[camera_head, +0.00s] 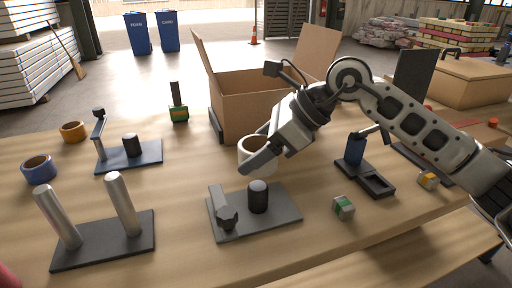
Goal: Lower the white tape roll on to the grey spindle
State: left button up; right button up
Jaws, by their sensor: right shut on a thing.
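My right gripper (268,153) is shut on the white tape roll (247,150), which it holds above the table near the middle of the view. One finger covers part of the roll's front side. My left gripper is not in view.
A grey arm piece (222,208) stands beside the spindle. Two silver posts (122,203) stand on a plate at left. A blue dispenser base (148,157), orange roll (73,131) and blue roll (39,169) lie beyond. An open carton (240,105) is behind, a green-white box (343,207) at right.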

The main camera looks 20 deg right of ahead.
aim_at(258, 185)
jog(key=shift+f+b, duration=1)
jog(key=shift+f, duration=0.45)
notch_tip(258, 185, down, 3)
jog(key=shift+r+b, duration=0.1)
jog(key=shift+b, duration=1.15)
jog(key=shift+f+b, duration=0.75)
jog(key=shift+f, duration=0.2)
jog(key=shift+f+b, duration=0.6)
jog(key=shift+f, duration=0.3)
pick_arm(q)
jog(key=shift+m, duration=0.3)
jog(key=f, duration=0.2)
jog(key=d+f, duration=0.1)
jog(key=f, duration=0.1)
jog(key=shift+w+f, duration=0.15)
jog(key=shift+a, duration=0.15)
pick_arm(e)
jog(key=o, duration=1.1)
jog(key=shift+c, duration=0.2)
